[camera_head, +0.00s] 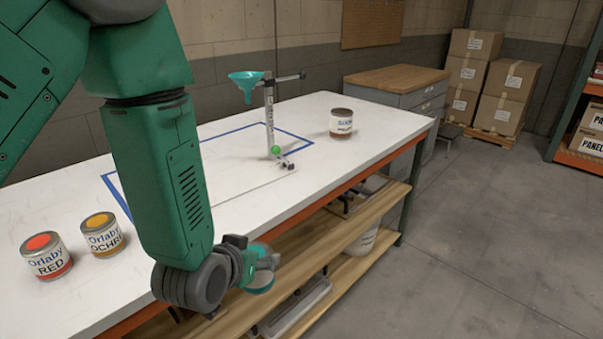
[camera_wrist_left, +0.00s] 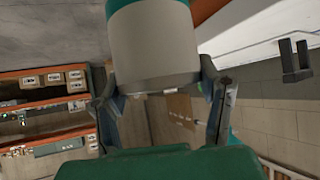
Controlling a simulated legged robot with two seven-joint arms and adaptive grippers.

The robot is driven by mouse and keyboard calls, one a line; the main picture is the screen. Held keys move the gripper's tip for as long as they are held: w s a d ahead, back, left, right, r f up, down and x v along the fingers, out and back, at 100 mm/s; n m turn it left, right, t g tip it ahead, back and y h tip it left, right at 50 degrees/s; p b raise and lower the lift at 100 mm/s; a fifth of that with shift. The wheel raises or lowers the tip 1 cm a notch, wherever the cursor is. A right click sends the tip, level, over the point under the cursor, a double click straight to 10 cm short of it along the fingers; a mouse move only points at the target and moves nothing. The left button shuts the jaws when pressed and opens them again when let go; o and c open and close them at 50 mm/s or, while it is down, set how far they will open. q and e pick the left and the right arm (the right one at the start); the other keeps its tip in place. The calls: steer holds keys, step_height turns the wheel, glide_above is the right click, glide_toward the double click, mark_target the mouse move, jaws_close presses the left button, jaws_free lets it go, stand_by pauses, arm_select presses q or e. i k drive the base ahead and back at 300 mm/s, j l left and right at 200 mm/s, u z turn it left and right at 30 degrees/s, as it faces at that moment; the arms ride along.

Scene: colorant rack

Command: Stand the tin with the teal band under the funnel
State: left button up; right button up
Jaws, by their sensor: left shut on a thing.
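The tin with the teal band (camera_head: 262,281) is small and partly hidden by my left gripper (camera_head: 251,261) in the head view, out in front of the table's front edge. In the left wrist view the tin (camera_wrist_left: 155,55) shows a plain grey body with a teal part at the top of the picture. My left gripper (camera_wrist_left: 156,82) has one finger on each side of it and is shut on it. The teal funnel (camera_head: 246,80) hangs from a stand (camera_head: 269,120) on the table, farther back. The spot beneath the funnel looks empty. My right gripper is not in view.
The white table (camera_head: 240,215) carries a blue outline around the stand. A red tin (camera_head: 46,256) and an ochre tin (camera_head: 101,236) stand at the near left. A brown-topped tin (camera_head: 341,123) stands right of the stand. Wooden shelves (camera_head: 335,245) lie below the tabletop.

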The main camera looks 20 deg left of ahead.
mark_target(254, 172)
steer(key=i+l+z, duration=0.2)
steer(key=z, duration=0.25)
steer(key=i+z, duration=0.5)
steer(key=i+l+u, duration=0.15)
steer(key=i, duration=0.15)
steer(key=i+u, duration=0.25)
steer(key=u, duration=0.3)
steer(key=l+u, duration=0.15)
steer(key=u, duration=0.2)
steer(key=i+l+u, duration=0.1)
steer(key=u, duration=0.3)
steer(key=l+u, duration=0.1)
steer(key=u, duration=0.25)
steer(key=i, duration=0.05)
